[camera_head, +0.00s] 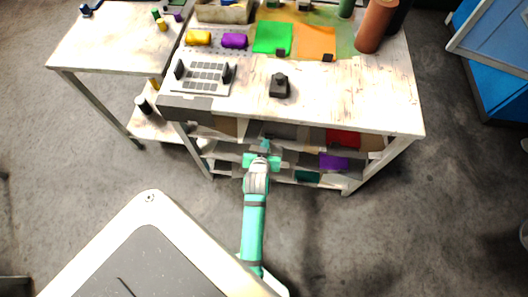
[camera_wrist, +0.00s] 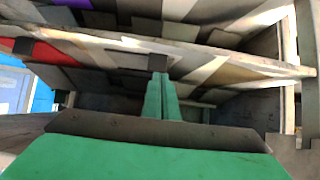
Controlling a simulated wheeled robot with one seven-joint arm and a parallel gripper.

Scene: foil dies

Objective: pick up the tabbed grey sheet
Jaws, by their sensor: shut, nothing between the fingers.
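A dark grey sheet (camera_head: 284,131) lies on the upper shelf under the workbench, left of a red sheet, in the head view. Its tab is too small to make out there. In the wrist view, which looks turned over, several grey patches and dark tabs show; a grey surface (camera_wrist: 88,80) with a dark tab beside it may be this sheet, but I cannot tell for sure. My gripper (camera_head: 265,146) is in front of the shelves, near the grey sheet's front edge. Its green fingers (camera_wrist: 161,92) are shut together and empty. I cannot tell whether they touch the shelf.
The red sheet (camera_head: 343,138) lies right of the grey one. A purple sheet (camera_head: 333,162) and a teal sheet (camera_head: 307,176) lie lower down. The bench top (camera_head: 345,95) overhangs the shelves, leaving narrow gaps. Bench legs (camera_head: 378,166) stand at the sides. The floor in front is clear.

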